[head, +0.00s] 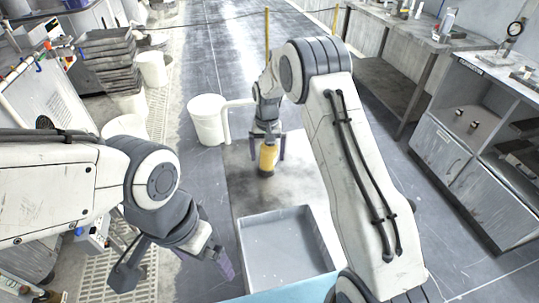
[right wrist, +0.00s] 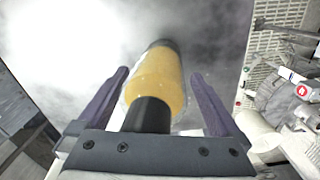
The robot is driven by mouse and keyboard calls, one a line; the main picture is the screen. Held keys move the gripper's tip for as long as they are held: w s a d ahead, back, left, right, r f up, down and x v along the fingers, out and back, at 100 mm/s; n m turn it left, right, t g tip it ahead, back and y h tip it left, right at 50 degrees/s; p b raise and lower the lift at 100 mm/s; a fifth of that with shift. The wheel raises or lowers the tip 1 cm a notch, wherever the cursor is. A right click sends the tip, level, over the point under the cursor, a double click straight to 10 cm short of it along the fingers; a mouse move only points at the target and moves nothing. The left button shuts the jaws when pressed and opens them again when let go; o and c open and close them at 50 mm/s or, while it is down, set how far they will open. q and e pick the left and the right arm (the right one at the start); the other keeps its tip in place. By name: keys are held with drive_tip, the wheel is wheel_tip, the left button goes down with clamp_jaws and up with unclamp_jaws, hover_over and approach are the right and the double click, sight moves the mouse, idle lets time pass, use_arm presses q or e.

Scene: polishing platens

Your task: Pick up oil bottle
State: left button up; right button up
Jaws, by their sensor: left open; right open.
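The oil bottle (head: 268,158) is yellow with a dark cap and stands on a grey surface beyond the tray in the head view. In the right wrist view the oil bottle (right wrist: 158,85) lies between the two purple fingers, its dark cap toward the palm. My right gripper (head: 267,155) is open around the bottle, and gaps show on both sides of it in the right wrist view (right wrist: 160,88). My left gripper (head: 178,272) is open and empty, low at the left of the tray.
A grey tray (head: 282,262) lies nearer than the bottle. White buckets (head: 207,122) stand left of it. A workbench with cabinets (head: 445,155) runs along the right. Stacked dark trays (head: 108,62) stand at the back left. The floor (head: 235,50) behind is clear.

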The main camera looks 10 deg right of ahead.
drive_tip(key=shift+s+a, duration=0.15)
drive_tip(key=shift+s, duration=0.2)
drive_tip(key=shift+a, duration=0.15)
drive_tip(key=shift+w+f, duration=0.1)
drive_tip(key=shift+w, duration=0.05)
drive_tip(key=c, duration=1.5)
drive_tip(key=shift+r, duration=0.25)
clamp_jaws()
